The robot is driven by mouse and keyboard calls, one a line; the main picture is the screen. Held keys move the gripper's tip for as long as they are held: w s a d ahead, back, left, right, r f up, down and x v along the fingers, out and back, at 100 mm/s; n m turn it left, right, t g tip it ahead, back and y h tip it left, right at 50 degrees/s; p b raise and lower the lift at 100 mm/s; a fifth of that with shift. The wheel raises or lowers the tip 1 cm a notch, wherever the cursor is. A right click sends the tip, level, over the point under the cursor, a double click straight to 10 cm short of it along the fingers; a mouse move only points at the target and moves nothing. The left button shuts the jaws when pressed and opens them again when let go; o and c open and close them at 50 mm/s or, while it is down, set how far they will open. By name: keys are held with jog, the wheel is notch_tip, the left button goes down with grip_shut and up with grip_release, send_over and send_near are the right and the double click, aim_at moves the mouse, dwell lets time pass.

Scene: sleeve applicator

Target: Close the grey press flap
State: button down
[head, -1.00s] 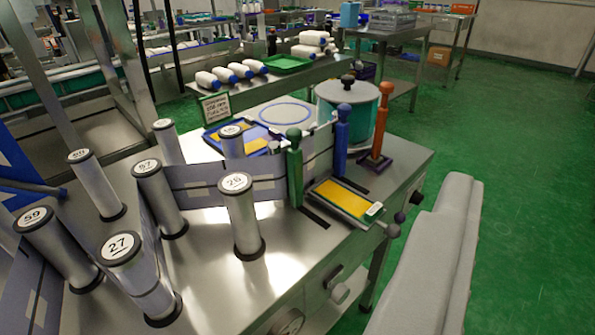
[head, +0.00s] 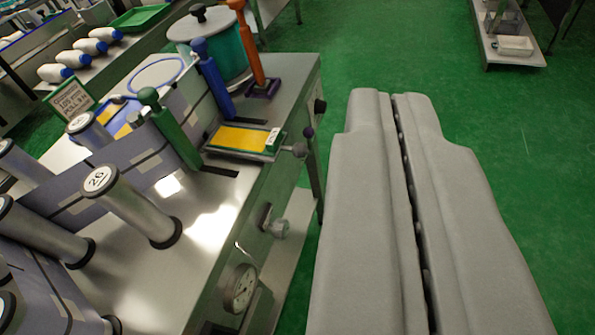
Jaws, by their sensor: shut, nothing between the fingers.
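A low grey-framed unit with a yellow face (head: 241,139) lies on the steel table near its right edge. A small white tag (head: 273,140) is at its right end, and a grey knob (head: 300,151) sticks out beyond. No other part shows clearly as a grey press flap, and I cannot tell whether this is it or how far it is open. My gripper (head: 393,97) is the big grey pair of fingers at the right. They lie side by side with only a narrow dark seam, shut and empty. It appears over the green floor, right of the table, apart from the unit.
Green (head: 170,130), blue (head: 212,78) and orange (head: 247,45) upright handles stand around the unit. A lidded teal pot (head: 228,50) is behind. Rollers, one marked 26 (head: 133,205), fill the left. A gauge (head: 238,288) is on the table front. Green floor (head: 490,120) is open at right.

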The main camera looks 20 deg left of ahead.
jog(key=w+d+f+m+g+y, duration=0.1)
jog(key=w+f+m+g+y, duration=0.5)
jog(key=w+f+m, duration=0.45)
jog(key=w+d+f+m+g+y, duration=0.2)
jog(key=w+f+m+g+y, duration=0.45)
jog(key=w+f, duration=0.7)
jog(key=a+f, duration=0.8)
jog(key=a, duration=0.1)
jog(key=shift+h, duration=0.35)
jog(key=shift+s+a+r, duration=0.15)
jog(key=shift+r, duration=1)
jog(key=shift+s+a+r, duration=0.1)
jog(key=shift+r, duration=1)
